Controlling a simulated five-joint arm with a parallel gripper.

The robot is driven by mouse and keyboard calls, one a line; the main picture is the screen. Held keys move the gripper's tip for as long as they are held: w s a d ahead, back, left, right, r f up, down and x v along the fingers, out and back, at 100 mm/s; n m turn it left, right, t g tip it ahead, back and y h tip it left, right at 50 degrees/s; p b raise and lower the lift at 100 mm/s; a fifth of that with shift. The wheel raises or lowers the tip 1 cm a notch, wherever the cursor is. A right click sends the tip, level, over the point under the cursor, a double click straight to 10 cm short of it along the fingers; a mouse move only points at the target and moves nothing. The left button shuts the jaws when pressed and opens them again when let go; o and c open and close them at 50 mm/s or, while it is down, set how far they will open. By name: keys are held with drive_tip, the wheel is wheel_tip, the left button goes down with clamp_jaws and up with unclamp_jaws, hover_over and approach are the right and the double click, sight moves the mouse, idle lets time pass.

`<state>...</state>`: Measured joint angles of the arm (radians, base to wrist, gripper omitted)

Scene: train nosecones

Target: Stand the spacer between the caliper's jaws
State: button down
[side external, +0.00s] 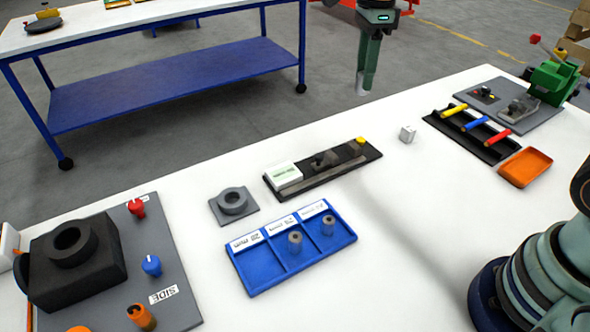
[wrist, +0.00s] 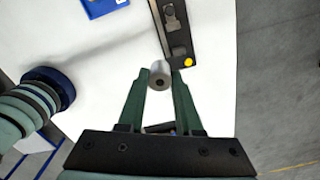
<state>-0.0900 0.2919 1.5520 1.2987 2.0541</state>
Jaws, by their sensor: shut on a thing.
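My gripper (side external: 363,82) is shut on a grey cylindrical spacer (wrist: 158,82), held between the two green fingers (wrist: 159,75) in the wrist view. A hole shows in the spacer's end. In the side view, the gripper hangs high, above and to the right of the caliper, clear of the bench top. The caliper (side external: 318,168) lies on a black base on the white bench, with a white display block at its left end and a yellow knob at its right. In the wrist view, part of its base (wrist: 176,30) is beyond the spacer. The exact jaw gap is too small to tell.
A blue tray (side external: 262,283) holds two more spacers, with its left compartment empty. A grey block with a ring (side external: 233,203) stands beside it. A pen rack (side external: 478,145) and orange tray (side external: 526,167) are farther right.

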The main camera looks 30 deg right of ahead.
drive_tip(key=w+f, duration=0.1)
drive_tip(key=f, duration=0.5)
drive_tip(key=w+f, duration=0.1)
drive_tip(key=f, duration=0.6)
drive_tip(key=w+d+f, duration=0.1)
drive_tip(key=w+f, duration=0.1)
drive_tip(key=f, duration=0.5)
drive_tip(key=shift+w+f, duration=0.1)
drive_tip(key=shift+f, duration=0.1)
drive_tip(key=shift+f, duration=0.1)
drive_tip(key=c, duration=0.6)
unclamp_jaws()
